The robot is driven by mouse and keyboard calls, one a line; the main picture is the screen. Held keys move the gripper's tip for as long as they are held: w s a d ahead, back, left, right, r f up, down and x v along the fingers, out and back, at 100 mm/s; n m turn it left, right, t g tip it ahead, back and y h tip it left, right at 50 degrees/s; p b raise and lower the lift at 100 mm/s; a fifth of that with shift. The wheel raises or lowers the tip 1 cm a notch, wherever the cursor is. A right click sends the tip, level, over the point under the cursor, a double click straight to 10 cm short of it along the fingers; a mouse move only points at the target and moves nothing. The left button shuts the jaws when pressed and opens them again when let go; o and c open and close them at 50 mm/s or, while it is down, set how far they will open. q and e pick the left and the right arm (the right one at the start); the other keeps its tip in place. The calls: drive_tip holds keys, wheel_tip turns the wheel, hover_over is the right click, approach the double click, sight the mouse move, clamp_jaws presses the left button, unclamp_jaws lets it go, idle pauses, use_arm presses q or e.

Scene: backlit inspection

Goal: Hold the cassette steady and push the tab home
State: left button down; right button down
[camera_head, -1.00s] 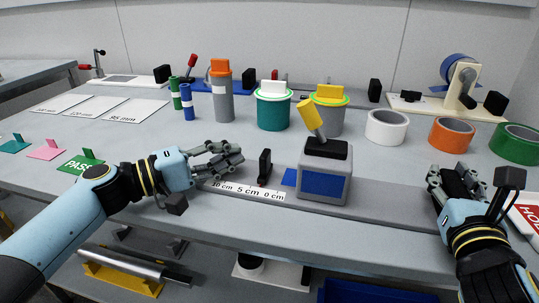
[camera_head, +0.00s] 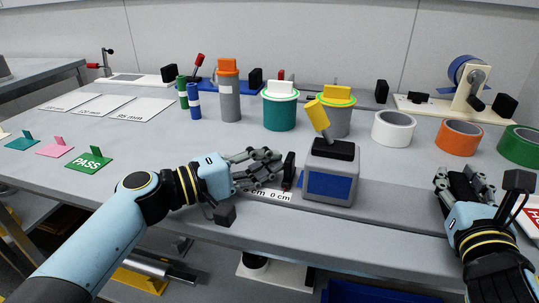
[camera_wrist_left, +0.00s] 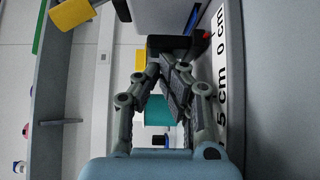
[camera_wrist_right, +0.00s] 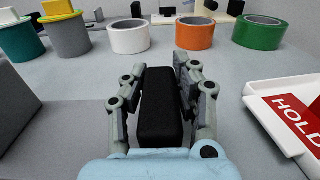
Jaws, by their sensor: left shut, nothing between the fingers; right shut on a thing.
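The upright black tab (camera_head: 289,170), with a little red at its foot, stands beside the 0 cm end of the printed scale (camera_head: 270,193). It also shows in the left wrist view (camera_wrist_left: 170,44). My left gripper (camera_head: 276,171) is shut and empty, its fingertips at the tab's left side; I cannot tell whether they touch. The scale runs along a darker grey strip (camera_head: 395,203), which may be the cassette. My right gripper (camera_wrist_right: 160,88) is shut on a black block (camera_wrist_right: 160,115) at the right; I cannot tell whether the block is fixed to the strip.
A grey box (camera_head: 318,201) with a blue panel and yellow lever (camera_head: 317,118) stands just right of the tab. Cups and tape rolls, including a white roll (camera_head: 394,128), stand behind. A HOLD tray (camera_wrist_right: 262,112) lies right of the right gripper. A PASS card (camera_head: 89,161) lies left.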

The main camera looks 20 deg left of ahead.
use_arm(q)
drive_tip(key=shift+r, duration=0.15)
use_arm(e)
drive_tip(key=shift+f, duration=0.2)
use_arm(q)
drive_tip(key=a, duration=0.4)
drive_tip(key=v, duration=1)
drive_tip(key=shift+w, duration=0.1)
use_arm(e)
drive_tip(key=c, duration=1)
unclamp_jaws()
drive_tip(key=shift+r, duration=0.15)
drive_tip(key=shift+o, duration=0.2)
